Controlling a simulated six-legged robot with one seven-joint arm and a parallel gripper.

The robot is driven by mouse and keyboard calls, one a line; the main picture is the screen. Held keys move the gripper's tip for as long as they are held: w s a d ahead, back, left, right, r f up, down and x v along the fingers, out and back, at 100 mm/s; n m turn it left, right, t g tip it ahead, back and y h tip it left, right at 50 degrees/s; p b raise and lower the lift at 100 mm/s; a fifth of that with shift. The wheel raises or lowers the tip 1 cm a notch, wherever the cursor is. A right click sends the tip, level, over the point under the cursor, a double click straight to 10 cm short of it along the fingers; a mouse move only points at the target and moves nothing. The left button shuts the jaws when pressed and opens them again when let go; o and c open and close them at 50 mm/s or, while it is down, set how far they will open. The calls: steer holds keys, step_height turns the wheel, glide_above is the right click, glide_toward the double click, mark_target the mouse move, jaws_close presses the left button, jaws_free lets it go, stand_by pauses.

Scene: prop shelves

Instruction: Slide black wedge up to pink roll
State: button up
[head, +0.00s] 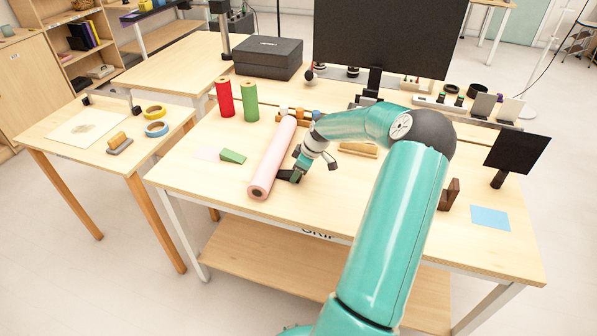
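The pink roll (272,160) lies lengthwise on the wooden table, its near end showing a dark core hole. My gripper (296,174) is low over the table, just right of the roll's near half. A small black shape (287,177) shows at the gripper's tip, close to the roll's right side. It seems to be the black wedge, but it blends with the dark fingers. I cannot tell if it touches the roll, or whether the fingers are open or shut on it.
A green wedge (233,156) lies left of the roll. Red (224,97) and green (250,101) rolls stand behind. A brown block (449,194), a small dark screen (517,153) and a blue sheet (490,218) are at right. The front middle of the table is clear.

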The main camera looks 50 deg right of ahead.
steer(key=o, duration=0.3)
steer(key=shift+o, duration=0.2)
steer(key=shift+r, duration=0.1)
steer(key=v, duration=1.3)
steer(key=shift+r, duration=0.3)
steer(key=shift+s, duration=0.15)
steer(key=w+a+r+g+h, duration=0.15)
steer(key=a+r, duration=0.25)
steer(key=a, duration=0.9)
steer(key=w+a+r+g+h, duration=0.15)
steer(key=a+r, duration=0.35)
steer(key=a, duration=0.8)
steer(key=s+a+r+m+t, duration=0.2)
steer(key=s+a, duration=0.6)
steer(key=a, duration=0.2)
steer(key=s+a+r+m+t+y, duration=0.1)
steer(key=s+a+r+m+t, duration=0.1)
steer(key=s+a, duration=0.6)
steer(key=shift+s+a+r, duration=0.35)
steer(key=shift+a+r, duration=0.3)
steer(key=shift+a, duration=0.35)
